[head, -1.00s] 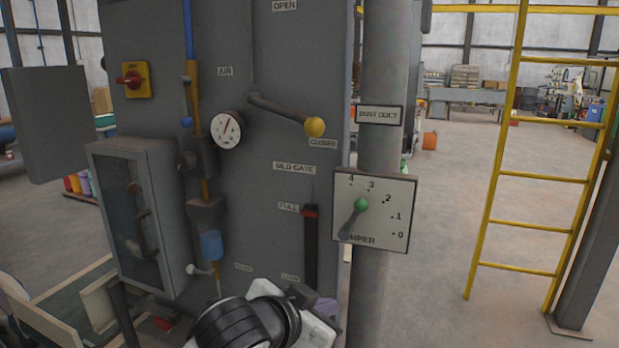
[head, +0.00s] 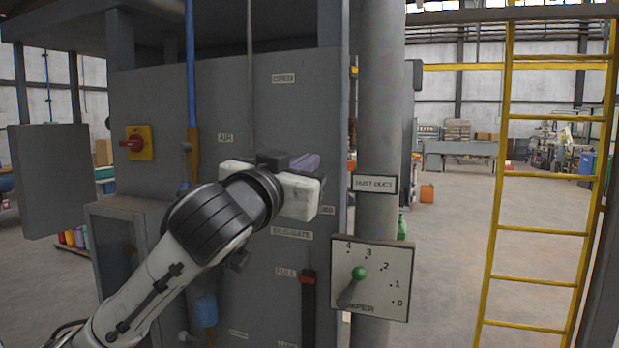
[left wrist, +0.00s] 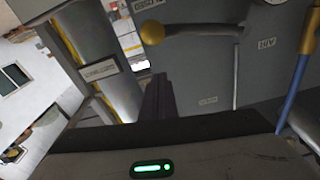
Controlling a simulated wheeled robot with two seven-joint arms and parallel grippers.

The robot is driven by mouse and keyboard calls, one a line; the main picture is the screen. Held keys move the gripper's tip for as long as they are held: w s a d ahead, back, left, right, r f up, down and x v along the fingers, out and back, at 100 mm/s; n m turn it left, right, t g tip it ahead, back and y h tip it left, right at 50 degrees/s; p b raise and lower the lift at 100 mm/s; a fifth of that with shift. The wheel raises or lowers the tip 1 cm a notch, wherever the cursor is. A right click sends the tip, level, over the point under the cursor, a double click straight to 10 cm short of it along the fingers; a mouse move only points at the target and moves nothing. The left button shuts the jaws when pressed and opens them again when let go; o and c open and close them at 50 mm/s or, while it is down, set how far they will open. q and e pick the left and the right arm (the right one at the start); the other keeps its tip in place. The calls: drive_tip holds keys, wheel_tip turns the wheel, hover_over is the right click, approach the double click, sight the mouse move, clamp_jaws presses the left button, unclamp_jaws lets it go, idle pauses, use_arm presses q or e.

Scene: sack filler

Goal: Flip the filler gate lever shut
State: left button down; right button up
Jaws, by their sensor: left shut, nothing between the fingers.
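The filler gate lever is a grey bar with a yellow ball knob (left wrist: 152,32). It shows in the left wrist view, which is turned roughly upside down, with the knob close to the CLOSED label (left wrist: 146,5). In the head view my arm and gripper hide the lever. My left gripper (head: 304,162) is in front of the panel, below the OPEN label (head: 283,78). Its dark fingers (left wrist: 159,88) are shut and empty, on the OPEN side of the knob, with a gap showing between them and it. My right gripper is not in view.
The dust duct pipe (head: 380,120) with its damper plate (head: 385,300) stands just right of the panel. A red-yellow switch (head: 138,143) and a grey box (head: 105,212) are at the left. A yellow ladder (head: 545,175) stands further right.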

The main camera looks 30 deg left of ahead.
use_arm(q)
drive_tip(key=x, duration=0.4)
drive_tip(key=shift+r+p, duration=0.1)
drive_tip(key=shift+p, duration=0.3)
drive_tip(key=f, duration=0.3)
drive_tip(key=shift+s+a, duration=0.1)
drive_tip(key=shift+s, duration=0.25)
drive_tip(key=shift+s+f, duration=0.25)
drive_tip(key=shift+f, duration=0.35)
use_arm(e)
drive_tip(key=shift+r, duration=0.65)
use_arm(q)
drive_tip(key=shift+a, duration=0.1)
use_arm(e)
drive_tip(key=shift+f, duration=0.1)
